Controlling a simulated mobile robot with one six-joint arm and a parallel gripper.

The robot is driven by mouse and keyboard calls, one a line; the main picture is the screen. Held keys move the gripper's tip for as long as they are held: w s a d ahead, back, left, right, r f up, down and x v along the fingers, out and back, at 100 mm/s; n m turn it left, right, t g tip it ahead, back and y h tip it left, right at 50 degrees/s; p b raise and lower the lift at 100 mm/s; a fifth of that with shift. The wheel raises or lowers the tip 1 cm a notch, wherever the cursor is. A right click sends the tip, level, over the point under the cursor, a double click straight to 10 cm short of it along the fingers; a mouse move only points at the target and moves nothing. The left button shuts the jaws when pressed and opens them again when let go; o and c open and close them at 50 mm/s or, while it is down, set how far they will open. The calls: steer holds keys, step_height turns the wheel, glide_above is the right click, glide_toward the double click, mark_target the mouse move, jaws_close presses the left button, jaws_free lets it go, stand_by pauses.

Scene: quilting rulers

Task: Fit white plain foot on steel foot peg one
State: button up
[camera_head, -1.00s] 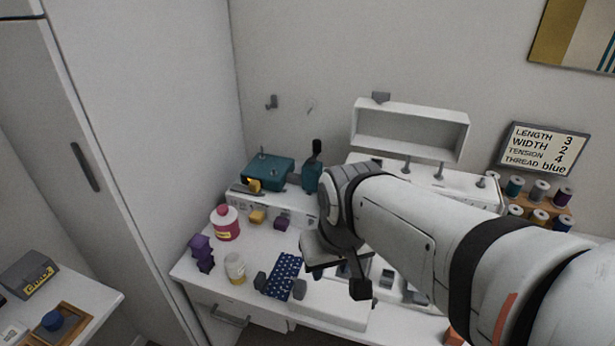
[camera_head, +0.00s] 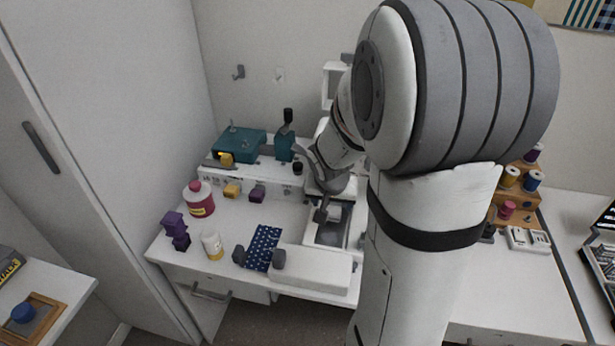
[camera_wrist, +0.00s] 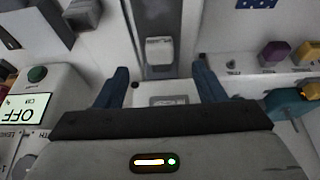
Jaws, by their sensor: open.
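My gripper (camera_wrist: 160,82) is open in the wrist view, with its two blue fingers apart and nothing seen between their tips. In the head view my gripper (camera_head: 326,212) is over the sewing machine area, partly hidden by my arm. A small white piece (camera_wrist: 159,50), possibly the white plain foot, lies on a grey strip just beyond the fingers in the wrist view. A small dark upright (camera_wrist: 232,59) by the labelled panel may be a foot peg. I cannot tell which peg is one.
Purple (camera_head: 257,193) and yellow (camera_head: 232,190) pieces stand before the white panel. The table's front right looks clear.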

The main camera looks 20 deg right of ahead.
mark_target(333, 214)
steer(key=b+x, duration=0.2)
steer(key=x, duration=0.6)
steer(key=shift+w+d+f, duration=0.2)
steer(key=shift+d, duration=0.05)
steer(key=c, duration=1.2)
steer(key=shift+s+a, duration=0.1)
steer(key=shift+s, duration=0.05)
steer(key=shift+s+a+b, duration=0.75)
steer(key=shift+s+b, duration=0.05)
steer(key=shift+s, duration=0.35)
